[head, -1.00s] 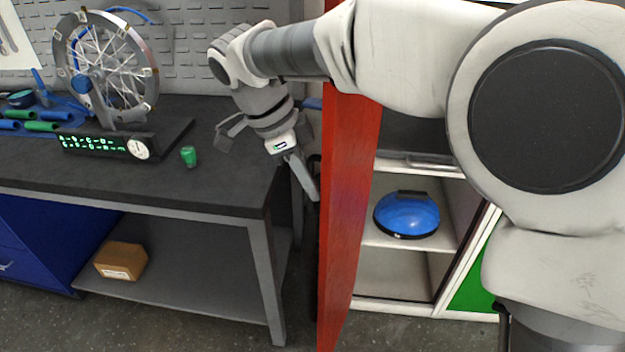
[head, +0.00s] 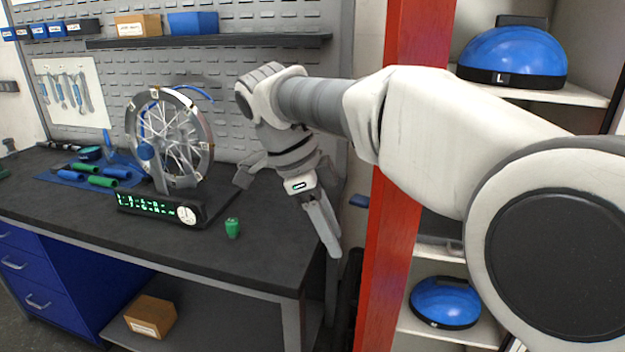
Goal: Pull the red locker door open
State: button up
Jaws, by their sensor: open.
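The red locker door (head: 392,240) stands open, swung out from the locker and seen almost edge-on in the head view. The pale locker (head: 580,95) behind it shows its shelves to the right of the door. My gripper (head: 287,213) is open and empty, with its fingers spread wide. It hangs left of the door, over the right end of the workbench, apart from the door as far as I can see. My arm crosses in front of the door's middle and hides part of it. No door handle is visible.
A blue dome-shaped item (head: 515,52) sits on an upper locker shelf, another (head: 445,300) lower down. The dark workbench (head: 60,215) holds a wheel stand (head: 188,214) with a display and a small green object (head: 232,228) near my gripper. A cardboard box (head: 150,316) sits below.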

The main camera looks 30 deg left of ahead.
jog(key=p+v, duration=0.2)
jog(key=v, duration=0.6)
jog(key=shift+a+r, duration=0.15)
jog(key=shift+r, duration=0.05)
jog(key=shift+s, duration=0.1)
